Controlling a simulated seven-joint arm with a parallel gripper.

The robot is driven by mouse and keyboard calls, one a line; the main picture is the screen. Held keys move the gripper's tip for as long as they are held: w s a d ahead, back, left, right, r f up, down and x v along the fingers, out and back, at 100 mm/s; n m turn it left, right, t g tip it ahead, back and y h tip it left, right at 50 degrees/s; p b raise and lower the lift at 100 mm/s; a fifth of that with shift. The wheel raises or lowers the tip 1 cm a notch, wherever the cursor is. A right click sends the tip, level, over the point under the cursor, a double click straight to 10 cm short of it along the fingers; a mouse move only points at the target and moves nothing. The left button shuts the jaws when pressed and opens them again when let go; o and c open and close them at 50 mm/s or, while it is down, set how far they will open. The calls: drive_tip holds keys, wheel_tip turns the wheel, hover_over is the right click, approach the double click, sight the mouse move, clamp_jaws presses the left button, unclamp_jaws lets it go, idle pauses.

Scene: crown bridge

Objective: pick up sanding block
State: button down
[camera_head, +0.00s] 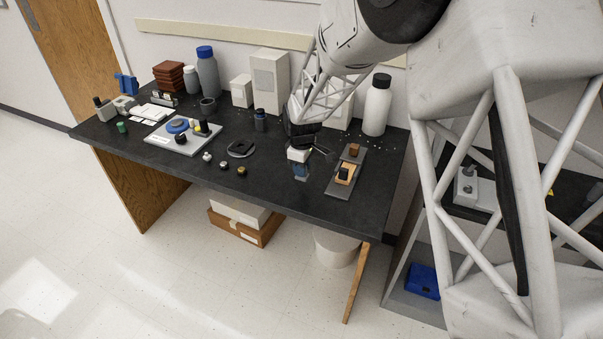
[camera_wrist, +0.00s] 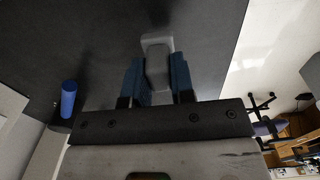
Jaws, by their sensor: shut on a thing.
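My gripper (camera_head: 301,173) hangs over the front right part of the dark bench. In the wrist view, its two blue fingers (camera_wrist: 158,80) are shut on a pale grey block (camera_wrist: 157,48) with a wider far end. This may be the sanding block; I cannot tell for sure. To the right of my gripper, a tan block with a black top (camera_head: 344,174) and a brown block (camera_head: 353,150) rest on a grey tray (camera_head: 337,191).
A white bottle (camera_head: 377,108) stands behind the tray. A small dark bottle (camera_head: 260,121) and a black ring-shaped holder (camera_head: 241,149) are left of my gripper. A grey plate (camera_head: 163,138) with several parts lies further left. The bench's front edge is close to my gripper.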

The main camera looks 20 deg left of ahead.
drive_tip(key=s+d+r, duration=0.1)
drive_tip(key=s+d, duration=0.8)
drive_tip(key=s, duration=0.3)
drive_tip(key=shift+s+d, duration=0.2)
drive_tip(key=shift+s, duration=0.1)
idle(0.3)
drive_tip(key=c, duration=1.6)
unclamp_jaws()
drive_tip(key=shift+c, duration=1)
drive_tip(key=w+d+r+m, duration=0.1)
drive_tip(key=w+r+m, duration=0.2)
drive_tip(key=w+m, duration=0.6)
drive_tip(key=w+d+r+m, duration=0.1)
drive_tip(key=w+r+m, duration=0.2)
drive_tip(key=w+m, duration=0.6)
drive_tip(key=shift+w+d, duration=0.2)
drive_tip(key=shift+w, duration=1.9)
drive_tip(key=shift+f, duration=0.1)
